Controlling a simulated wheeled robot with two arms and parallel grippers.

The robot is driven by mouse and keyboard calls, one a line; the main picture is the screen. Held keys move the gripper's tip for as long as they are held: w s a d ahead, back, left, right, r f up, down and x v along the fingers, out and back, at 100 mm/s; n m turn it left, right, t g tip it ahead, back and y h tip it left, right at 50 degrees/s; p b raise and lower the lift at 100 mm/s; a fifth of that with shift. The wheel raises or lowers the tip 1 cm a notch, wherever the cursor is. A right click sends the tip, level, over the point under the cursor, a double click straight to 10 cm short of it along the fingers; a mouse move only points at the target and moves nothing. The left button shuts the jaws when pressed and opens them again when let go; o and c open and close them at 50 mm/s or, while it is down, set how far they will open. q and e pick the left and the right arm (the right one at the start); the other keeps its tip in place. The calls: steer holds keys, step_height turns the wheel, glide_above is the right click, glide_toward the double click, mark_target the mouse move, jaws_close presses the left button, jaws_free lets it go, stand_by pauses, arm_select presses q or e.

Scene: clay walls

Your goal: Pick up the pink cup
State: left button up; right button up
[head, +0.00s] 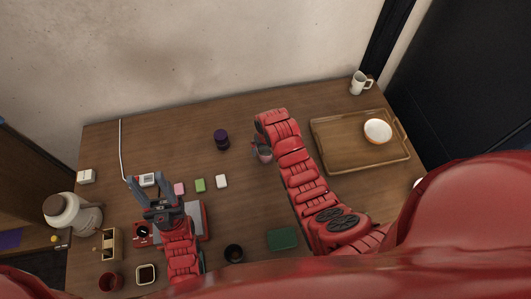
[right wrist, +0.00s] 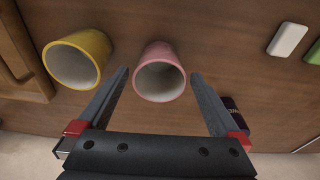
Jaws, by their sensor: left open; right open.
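The pink cup (right wrist: 160,72) stands on the wooden table, its open mouth facing the camera in the right wrist view. My right gripper (right wrist: 160,75) is open, with one finger on each side of the cup. Gaps show between the fingers and the cup, so it is not gripped. In the head view the cup (head: 265,154) is mostly hidden by my right gripper and arm. My left gripper (head: 150,182) is open and empty over the left part of the table.
A yellow cup (right wrist: 76,60) stands close beside the pink one, just outside a finger. A purple jar (head: 221,139) is on the other side. A wooden tray (head: 345,160) with a white bowl (head: 377,131) lies at right. Small blocks (head: 200,185) lie left of centre.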

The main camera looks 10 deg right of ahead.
mark_target(266, 153)
steer(key=shift+w+f+p, duration=0.2)
steer(key=shift+f+p, duration=0.6)
steer(key=shift+f, duration=0.05)
steer(key=shift+w+f, duration=0.2)
steer(key=shift+f, duration=1)
steer(key=shift+c, duration=0.2)
steer(key=c, duration=1.2)
